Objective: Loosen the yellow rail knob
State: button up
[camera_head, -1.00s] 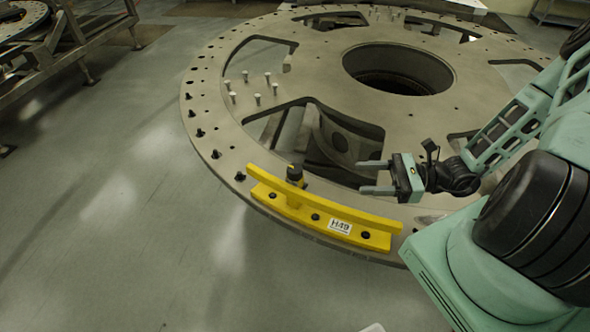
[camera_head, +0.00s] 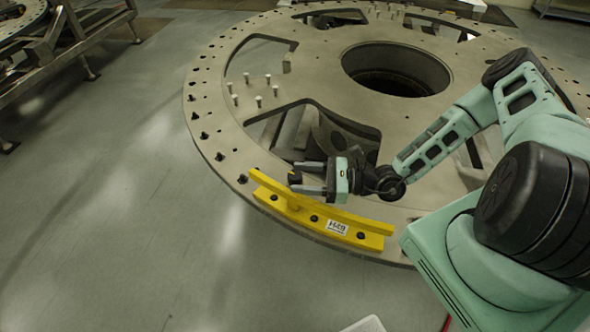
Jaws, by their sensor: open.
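The yellow rail (camera_head: 322,222) lies along the near edge of the round turret plate, with a white H49 label and dark bolts. Its knob (camera_head: 295,177), black with a little yellow, stands at the rail's back edge, left of the label. My gripper (camera_head: 298,177) points left, with one finger on the far side of the knob and one on the near side. The fingers are apart and the knob shows at their tips. The near finger hides the knob's lower part. I cannot tell whether either finger touches it.
The grey turret plate (camera_head: 222,124) has large cutouts, a round central hole and several upright pins (camera_head: 258,101). A metal frame (camera_head: 75,35) stands at the upper left. The floor left of the plate is clear.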

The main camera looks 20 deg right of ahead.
jog(key=shift+x, duration=1.2)
jog(key=c, duration=1)
jog(key=shift+o, duration=0.2)
